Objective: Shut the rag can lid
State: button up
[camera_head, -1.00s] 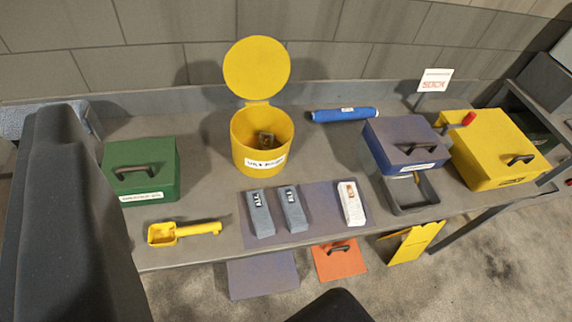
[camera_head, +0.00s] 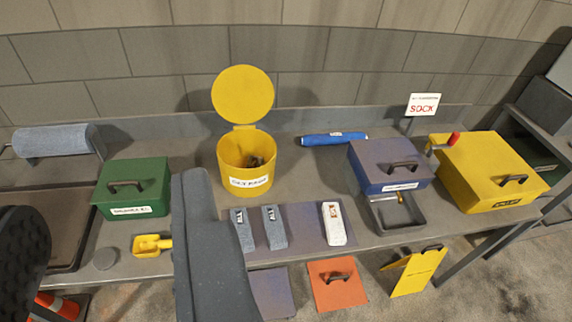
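The yellow rag can (camera_head: 247,164) stands near the back of the bench, with a label on its front. Its round yellow lid (camera_head: 243,95) is open, standing upright at the back on its hinge. Something dark and brownish lies inside the can. A dark grey link of my arm (camera_head: 208,245) crosses the front of the bench, below and left of the can. My gripper's fingers cannot be made out in this view.
A green box (camera_head: 133,188) stands left of the can, with a yellow scoop (camera_head: 152,245) before it. Several grey and white blocks lie on a mat (camera_head: 303,222) in front. A blue roll (camera_head: 335,138), a blue box (camera_head: 390,167) and a yellow box (camera_head: 490,172) are to the right.

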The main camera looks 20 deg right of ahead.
aim_at(242, 94)
jog(key=z, duration=0.35)
jog(key=i, duration=1.05)
jog(key=z, duration=2.65)
jog(key=k, duration=1.5)
jog(key=z, duration=0.05)
